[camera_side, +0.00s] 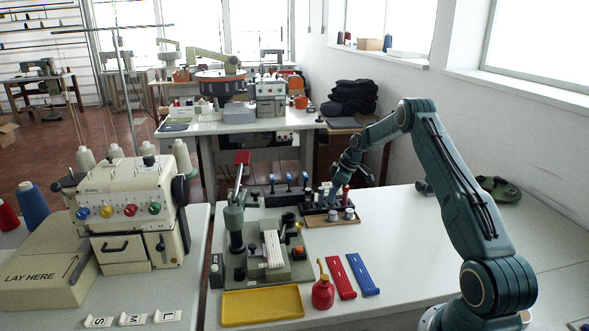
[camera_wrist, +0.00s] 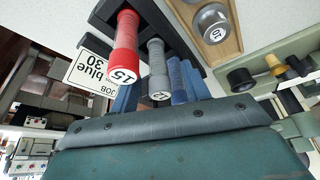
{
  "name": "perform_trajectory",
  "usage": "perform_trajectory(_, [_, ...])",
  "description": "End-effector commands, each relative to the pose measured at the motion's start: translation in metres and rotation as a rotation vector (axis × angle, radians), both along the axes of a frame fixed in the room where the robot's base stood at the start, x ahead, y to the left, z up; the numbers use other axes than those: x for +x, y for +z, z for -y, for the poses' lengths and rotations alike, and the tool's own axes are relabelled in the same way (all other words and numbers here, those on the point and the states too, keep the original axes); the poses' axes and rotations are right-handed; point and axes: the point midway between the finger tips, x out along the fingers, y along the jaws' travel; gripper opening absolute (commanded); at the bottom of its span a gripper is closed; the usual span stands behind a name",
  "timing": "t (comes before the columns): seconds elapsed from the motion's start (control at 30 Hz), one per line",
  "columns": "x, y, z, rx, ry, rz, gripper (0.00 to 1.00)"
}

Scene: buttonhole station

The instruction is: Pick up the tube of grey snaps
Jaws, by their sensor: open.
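The grey tube (camera_wrist: 158,72) with a "12" on its white end stands in a dark rack (camera_wrist: 176,28), between a red tube (camera_wrist: 124,50) marked "15" and a blue tube (camera_wrist: 177,80). My gripper (camera_wrist: 160,88) is open, with a blue finger on each side of the grey tube's end. The blue tube is close to the right finger, and I cannot tell whether they touch. In the side view my gripper (camera_side: 343,178) is low at the rack, beside the red tube (camera_side: 346,192). The grey tube is hard to make out there.
A card reading "JOB blue 30" (camera_wrist: 90,70) is left of the rack. A wooden holder with grey weights (camera_wrist: 212,24) is beside it. On the table are a press (camera_side: 262,250), yellow tray (camera_side: 262,304), red bottle (camera_side: 323,291) and red and blue strips (camera_side: 340,276). The table's right is mostly clear.

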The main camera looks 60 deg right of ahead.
Motion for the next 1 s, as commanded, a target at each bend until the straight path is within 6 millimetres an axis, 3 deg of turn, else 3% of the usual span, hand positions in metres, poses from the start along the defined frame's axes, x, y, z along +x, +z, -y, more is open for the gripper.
perform_trajectory(0.17, [0.0039,-0.0098,-0.0015,-0.001,0.000,0.001,0.47])
perform_trajectory(0.63, [0.0038,-0.0100,-0.0013,-0.001,-0.001,0.000,0.47])
perform_trajectory(0.67, [0.0038,-0.0101,-0.0014,-0.001,-0.001,0.000,0.45])
perform_trajectory(0.9, [0.0038,-0.0100,-0.0014,-0.001,-0.001,0.000,0.00])
perform_trajectory(1.0, [0.0039,-0.0099,-0.0014,-0.001,0.000,0.001,0.00])
